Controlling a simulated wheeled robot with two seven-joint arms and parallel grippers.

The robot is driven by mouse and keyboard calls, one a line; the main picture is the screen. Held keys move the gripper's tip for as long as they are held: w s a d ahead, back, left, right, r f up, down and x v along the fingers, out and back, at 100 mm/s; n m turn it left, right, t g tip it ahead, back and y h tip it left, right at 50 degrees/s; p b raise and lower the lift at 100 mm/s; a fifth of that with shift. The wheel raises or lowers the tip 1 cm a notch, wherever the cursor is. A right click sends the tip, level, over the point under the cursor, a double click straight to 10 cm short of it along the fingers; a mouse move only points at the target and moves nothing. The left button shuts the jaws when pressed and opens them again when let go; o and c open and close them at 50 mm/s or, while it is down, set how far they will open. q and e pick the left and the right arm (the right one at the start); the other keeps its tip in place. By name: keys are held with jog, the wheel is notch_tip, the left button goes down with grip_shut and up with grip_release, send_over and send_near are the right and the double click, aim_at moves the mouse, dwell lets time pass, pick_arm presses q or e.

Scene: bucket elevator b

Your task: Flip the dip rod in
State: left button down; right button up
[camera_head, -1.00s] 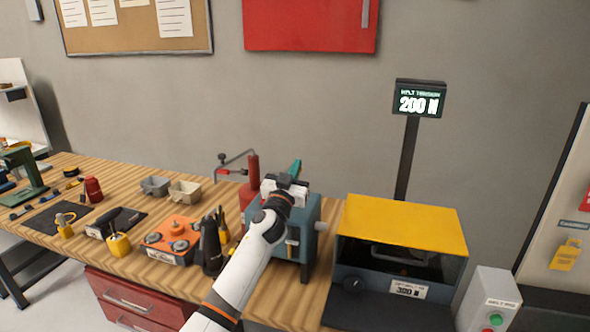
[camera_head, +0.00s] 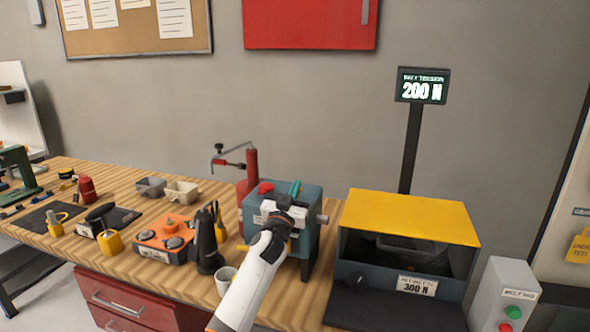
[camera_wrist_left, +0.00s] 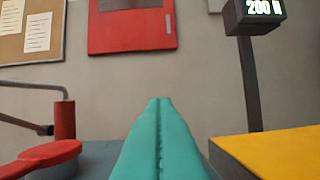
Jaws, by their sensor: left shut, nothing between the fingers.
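My left gripper (camera_head: 296,187) is shut and empty, its teal fingers pointing away from me over the blue-grey box (camera_head: 312,215). The closed teal fingers fill the lower middle of the left wrist view (camera_wrist_left: 160,140). A red knob (camera_head: 265,187) is on the box top, left of the fingers; it shows at lower left in the wrist view (camera_wrist_left: 50,155). Behind the box, a red post (camera_head: 252,170) carries a thin grey rod arm (camera_head: 237,150) reaching left. I cannot tell for certain which part is the dip rod. My right gripper is not in view.
A yellow-topped case (camera_head: 410,217) stands close on the right, with a belt tension display (camera_head: 422,86) behind it. A white cup (camera_head: 226,282), a black bottle-like tool (camera_head: 208,245) and an orange device (camera_head: 165,233) crowd the bench to the left.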

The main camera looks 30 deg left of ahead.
pick_arm(q)
jog(key=shift+f, duration=0.25)
notch_tip(320, 180, up, 4)
jog(key=p, duration=0.3)
jog(key=shift+w+r+p, duration=0.15)
jog(key=shift+p, duration=0.2)
jog(key=b+v, duration=0.2)
jog(key=v, duration=0.8)
jog(key=shift+s+d+b, duration=0.15)
jog(key=shift+s+b, duration=0.1)
jog(key=shift+b, duration=0.15)
